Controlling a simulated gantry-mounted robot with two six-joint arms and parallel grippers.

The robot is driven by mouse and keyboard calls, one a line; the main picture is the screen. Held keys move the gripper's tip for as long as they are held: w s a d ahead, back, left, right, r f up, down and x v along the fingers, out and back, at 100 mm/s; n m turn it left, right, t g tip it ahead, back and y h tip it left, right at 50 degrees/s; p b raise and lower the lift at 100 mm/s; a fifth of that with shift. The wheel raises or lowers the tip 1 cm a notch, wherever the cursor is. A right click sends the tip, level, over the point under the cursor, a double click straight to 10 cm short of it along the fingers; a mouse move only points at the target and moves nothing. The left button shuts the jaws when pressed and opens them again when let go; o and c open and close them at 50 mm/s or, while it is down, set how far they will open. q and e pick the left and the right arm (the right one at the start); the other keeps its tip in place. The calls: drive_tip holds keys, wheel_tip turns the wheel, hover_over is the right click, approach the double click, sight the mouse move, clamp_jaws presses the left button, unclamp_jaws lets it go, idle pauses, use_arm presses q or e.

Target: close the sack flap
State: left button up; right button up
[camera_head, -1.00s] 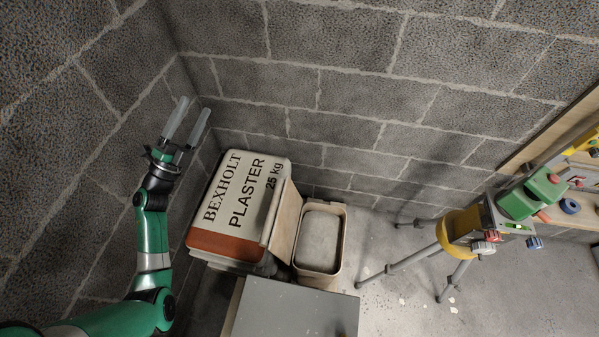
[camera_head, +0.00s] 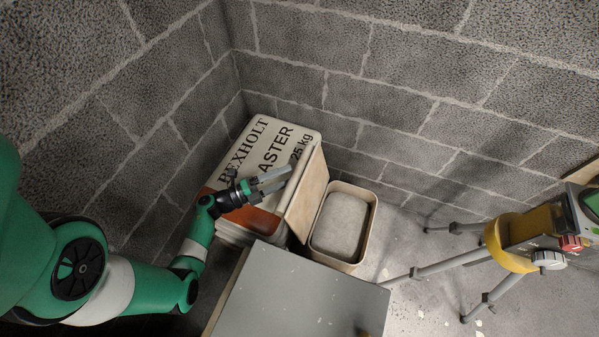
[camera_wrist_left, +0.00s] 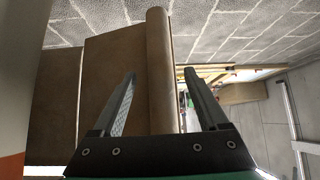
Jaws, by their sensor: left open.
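The plaster sack (camera_head: 262,135) lies in the corner by the block walls, its white printed face up with an orange band at the near end. A tan-brown panel (camera_head: 306,195) stands along its right side; it looks like the flap, but I cannot be sure. My left gripper (camera_head: 277,180) is open over the sack's near right part, hiding some of the print. In the left wrist view, a brown sheet (camera_wrist_left: 115,80) with a rounded edge (camera_wrist_left: 158,60) lies across the space between the open fingers (camera_wrist_left: 160,78). I cannot tell whether they touch it. My right gripper is out of view.
A tan tub (camera_head: 371,215) with a grey surface inside stands right of the sack. A grey-topped box (camera_head: 290,295) is in front. A yellow-headed tripod (camera_head: 510,240) stands at the right. Block walls close off the left and back. Floor shows between tub and tripod.

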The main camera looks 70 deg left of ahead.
sight(299, 172)
use_arm(q)
drive_tip(key=w+b, duration=0.1)
drive_tip(key=w, duration=0.4)
drive_tip(key=shift+w+r, duration=0.1)
drive_tip(key=shift+r, duration=0.05)
drive_tip(key=c, duration=1.2)
clamp_jaws()
drive_tip(key=shift+f, duration=0.2)
